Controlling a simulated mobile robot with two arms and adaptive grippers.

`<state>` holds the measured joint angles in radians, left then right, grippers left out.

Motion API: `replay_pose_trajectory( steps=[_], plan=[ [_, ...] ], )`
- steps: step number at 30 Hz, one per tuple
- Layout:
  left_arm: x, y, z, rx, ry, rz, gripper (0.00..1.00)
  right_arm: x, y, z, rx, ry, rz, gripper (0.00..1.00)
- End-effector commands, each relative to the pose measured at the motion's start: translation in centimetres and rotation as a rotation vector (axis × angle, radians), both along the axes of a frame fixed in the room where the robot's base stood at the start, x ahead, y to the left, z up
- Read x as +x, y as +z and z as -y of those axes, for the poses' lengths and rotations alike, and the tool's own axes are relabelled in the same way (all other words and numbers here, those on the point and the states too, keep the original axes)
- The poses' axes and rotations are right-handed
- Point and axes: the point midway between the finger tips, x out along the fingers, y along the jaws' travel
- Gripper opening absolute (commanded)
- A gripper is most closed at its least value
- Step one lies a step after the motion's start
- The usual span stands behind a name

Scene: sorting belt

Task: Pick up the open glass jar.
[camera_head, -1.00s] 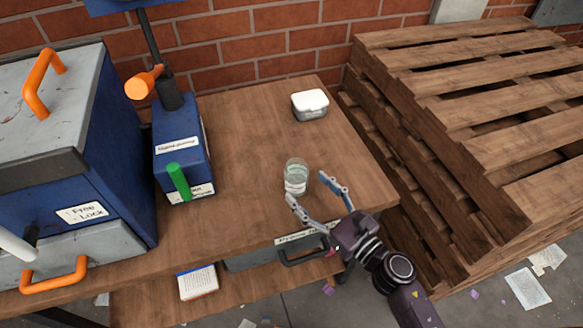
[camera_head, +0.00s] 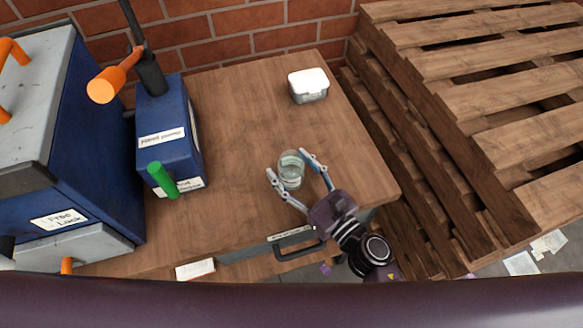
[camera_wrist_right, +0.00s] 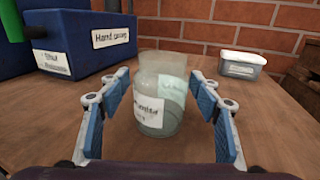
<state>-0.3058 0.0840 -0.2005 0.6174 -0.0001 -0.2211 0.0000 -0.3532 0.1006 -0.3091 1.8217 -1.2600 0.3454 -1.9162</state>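The open glass jar (camera_head: 291,170) stands upright on the wooden table (camera_head: 235,125), clear with a white label. It also shows in the right wrist view (camera_wrist_right: 160,95). My right gripper (camera_head: 291,168) is open, its two blue-padded fingers on either side of the jar. In the right wrist view the right gripper (camera_wrist_right: 160,120) shows a gap between each finger and the glass. My left gripper is not in view.
A white-lidded container (camera_head: 308,85) stands at the back of the table. A blue press-like device (camera_head: 168,135) with green and orange handles stands to the left, beside a larger blue machine (camera_head: 95,150). Wooden pallets (camera_head: 480,110) are stacked at the right. The table around the jar is clear.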

Motion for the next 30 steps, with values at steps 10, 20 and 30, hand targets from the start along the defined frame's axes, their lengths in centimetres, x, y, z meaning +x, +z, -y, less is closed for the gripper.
replay_pose_trajectory(
  steps=[10,20,30],
  plan=[
    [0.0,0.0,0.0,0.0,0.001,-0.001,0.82,0.0,0.0,0.0,0.0,0.0,0.0,0.17],
    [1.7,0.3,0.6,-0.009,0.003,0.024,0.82,0.1,0.5,0.0,0.0,0.0,0.002,0.16],
    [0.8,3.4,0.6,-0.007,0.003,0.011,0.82,0.0,6.1,0.0,-0.005,0.005,0.007,0.16]
  ],
)
